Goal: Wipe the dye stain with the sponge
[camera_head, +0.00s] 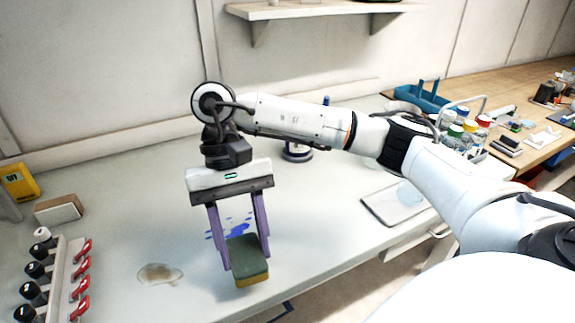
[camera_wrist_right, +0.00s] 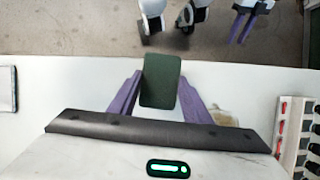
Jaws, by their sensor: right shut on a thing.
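The sponge (camera_head: 246,252), dark green above and yellow below, is held between the purple fingers of my right gripper (camera_head: 243,258). In the right wrist view the sponge's green face (camera_wrist_right: 161,80) shows between the two fingers. A blue dye stain (camera_head: 240,227) of splashes lies on the pale bench, partly behind the fingers and sponge in the head view. I cannot tell whether the sponge touches the bench. A gripper with purple fingers, my left (camera_wrist_right: 241,28), shows at the top of the right wrist view, away from the bench; its opening is unclear.
A brownish stain (camera_head: 160,273) lies left of the sponge. A rack (camera_head: 62,280) with black-capped bottles and red clips stands at the left. A tan block (camera_head: 59,209) and yellow box (camera_head: 19,182) sit behind it. A grey tray (camera_head: 393,206) lies right.

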